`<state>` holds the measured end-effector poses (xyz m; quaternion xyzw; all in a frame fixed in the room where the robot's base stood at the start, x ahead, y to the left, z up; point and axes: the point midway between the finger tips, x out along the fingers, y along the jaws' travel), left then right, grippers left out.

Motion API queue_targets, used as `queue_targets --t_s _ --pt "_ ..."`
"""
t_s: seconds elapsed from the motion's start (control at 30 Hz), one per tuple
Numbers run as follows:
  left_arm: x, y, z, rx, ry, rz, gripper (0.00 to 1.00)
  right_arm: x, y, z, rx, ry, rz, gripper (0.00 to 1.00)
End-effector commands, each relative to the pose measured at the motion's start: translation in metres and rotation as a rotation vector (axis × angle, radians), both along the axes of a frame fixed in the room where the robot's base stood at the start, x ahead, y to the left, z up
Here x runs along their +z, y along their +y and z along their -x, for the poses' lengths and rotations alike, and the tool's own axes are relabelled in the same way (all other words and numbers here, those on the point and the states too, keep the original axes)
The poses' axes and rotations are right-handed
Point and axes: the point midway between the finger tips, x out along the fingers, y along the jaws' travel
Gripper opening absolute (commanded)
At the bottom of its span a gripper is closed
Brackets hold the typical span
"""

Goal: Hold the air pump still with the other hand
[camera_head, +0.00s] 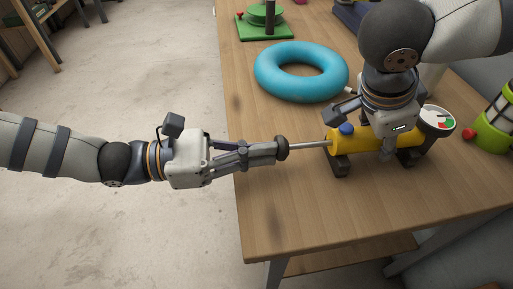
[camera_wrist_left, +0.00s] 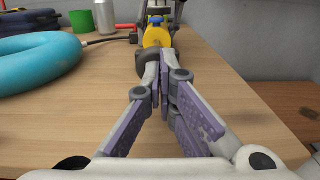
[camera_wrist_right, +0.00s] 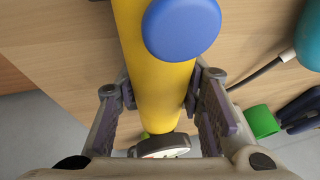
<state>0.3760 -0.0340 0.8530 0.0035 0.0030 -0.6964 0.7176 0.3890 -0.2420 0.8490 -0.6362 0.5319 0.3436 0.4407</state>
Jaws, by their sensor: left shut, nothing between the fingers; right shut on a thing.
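The air pump (camera_head: 350,141) has a yellow barrel, a blue cap, dark feet and a white gauge (camera_head: 437,119); it lies along the wooden table. Its thin metal rod (camera_head: 308,146) extends left to a dark handle knob (camera_head: 282,147). My right gripper (camera_head: 372,142) is shut around the barrel from above; the right wrist view shows the yellow barrel (camera_wrist_right: 152,85) between its fingers. My left gripper (camera_head: 268,152) is shut and empty, its tips at the knob. The left wrist view shows the knob (camera_wrist_left: 147,60) just beyond the tips; whether they touch is unclear.
A blue ring (camera_head: 300,72) lies behind the pump, with a hose near it. A green stand (camera_head: 263,22) is at the back. A green lantern-like object (camera_head: 493,128) stands at the right. The table's (camera_head: 300,215) front part is clear.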

Motion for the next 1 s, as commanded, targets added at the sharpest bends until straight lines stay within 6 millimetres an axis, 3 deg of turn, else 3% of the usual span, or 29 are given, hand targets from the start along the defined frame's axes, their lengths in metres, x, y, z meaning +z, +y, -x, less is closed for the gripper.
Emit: queue_targets --t_s 0.2,0.3,0.63,0.77,1.0 --pt "0.0 -0.039 0.0 -0.004 0.001 0.001 0.0 0.0 0.0 0.0 0.0 -0.001 0.0 0.0" --pt "0.0 -0.049 -0.001 -0.002 0.002 0.001 0.0 0.0 0.0 0.0 0.0 -0.001 0.0 0.0" --pt "0.0 -0.052 -0.001 -0.002 0.001 0.001 0.0 0.0 0.001 0.0 0.002 -0.001 -0.002 0.0" --pt "0.0 -0.045 -0.002 0.0 -0.001 0.001 0.0 0.0 0.001 0.0 0.002 -0.001 -0.003 0.0" --pt "0.001 0.008 -0.002 0.005 0.0 0.0 0.0 0.0 0.001 0.0 0.002 -0.001 -0.003 0.0"
